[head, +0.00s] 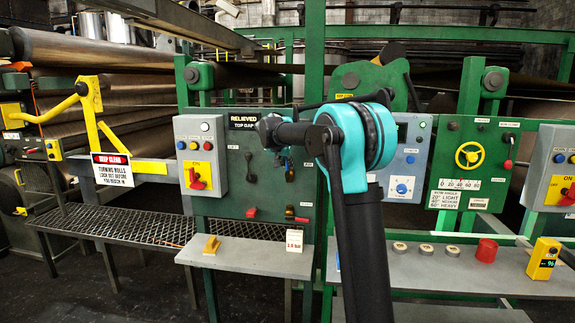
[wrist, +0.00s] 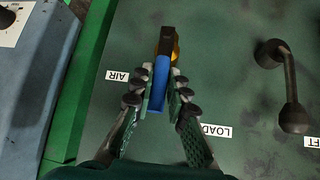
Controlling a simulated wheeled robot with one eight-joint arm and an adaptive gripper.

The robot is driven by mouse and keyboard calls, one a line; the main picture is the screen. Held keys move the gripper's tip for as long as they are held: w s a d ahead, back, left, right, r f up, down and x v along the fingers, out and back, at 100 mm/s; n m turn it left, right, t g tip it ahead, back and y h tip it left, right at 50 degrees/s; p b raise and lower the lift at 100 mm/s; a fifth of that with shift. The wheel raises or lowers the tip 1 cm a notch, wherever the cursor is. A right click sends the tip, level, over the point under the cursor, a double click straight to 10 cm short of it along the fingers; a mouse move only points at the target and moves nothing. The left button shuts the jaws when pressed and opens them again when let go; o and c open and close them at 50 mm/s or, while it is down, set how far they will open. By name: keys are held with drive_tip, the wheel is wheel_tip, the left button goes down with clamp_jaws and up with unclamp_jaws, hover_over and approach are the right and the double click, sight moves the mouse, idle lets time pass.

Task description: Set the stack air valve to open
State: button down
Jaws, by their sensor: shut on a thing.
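The stack air valve has a blue handle (wrist: 160,84) and a brass-coloured body with a dark top (wrist: 168,42). It is mounted on a dark green panel (head: 233,190) beside a white AIR label (wrist: 125,76). My gripper (wrist: 161,98) is shut on the blue handle, with one finger on each side. The handle points down toward my gripper in the wrist view.
A dark lever (wrist: 291,90) stands to the right of the valve in the wrist view. A LOAD label (wrist: 217,131) is close to the right finger. A grey control box (wrist: 22,75) lies to the left.

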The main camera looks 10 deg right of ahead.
drive_tip(key=shift+s+f, duration=0.1)
drive_tip(key=c, duration=1.5)
unclamp_jaws()
drive_tip(key=v, duration=1.2)
drive_tip(key=s+d+f+n+g+y, duration=0.1)
drive_tip(key=s+d+f, duration=0.4)
drive_tip(key=s+f, duration=0.5)
drive_tip(key=s+d+f+n+g+y, duration=0.1)
drive_tip(key=s+d+f+n, duration=0.1)
drive_tip(key=s+d+f, duration=0.55)
drive_tip(key=s+f+n+g+y, duration=0.1)
drive_tip(key=s+f, duration=0.9)
drive_tip(key=s, duration=0.2)
drive_tip(key=s+a+f+n+y, duration=0.1)
drive_tip(key=s+f, duration=0.9)
drive_tip(key=s, duration=0.3)
drive_tip(key=shift+s+a+f+g, duration=0.2)
drive_tip(key=shift+s+f+g, duration=0.1)
drive_tip(key=shift+g, duration=0.1)
